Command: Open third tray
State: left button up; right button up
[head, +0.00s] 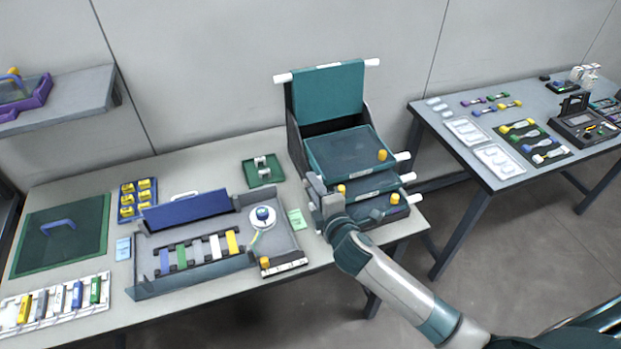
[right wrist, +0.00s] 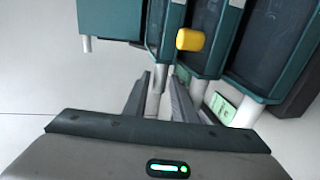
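The tray stack stands at the back right of the near table in the head view. Its top teal panel (head: 328,92) is tilted up, nearly upright. Below it an upper tray (head: 350,150) and lower trays (head: 385,212) lie stepped, with yellow knobs (head: 382,155) and white side pegs (head: 403,157). My right gripper (head: 318,190) is at the stack's left side. In the right wrist view its fingers (right wrist: 163,95) are apart, with one tray's white peg (right wrist: 158,80) between them; contact is unclear. My left gripper is out of view.
Left of the stack are a blue-grey open case (head: 190,275) with coloured strips, a white spool (head: 262,217), a small green tray (head: 262,172) and a green card (head: 297,220). A second table (head: 490,180) with tools stands at the right, beyond a floor gap.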

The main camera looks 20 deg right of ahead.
jog(key=shift+w+f, duration=0.15)
jog(key=shift+w, duration=0.5)
jog(key=shift+w+f, duration=0.15)
jog(key=shift+w, duration=0.5)
grip_shut()
jog(key=shift+w+r, duration=0.1)
jog(key=shift+r, duration=0.05)
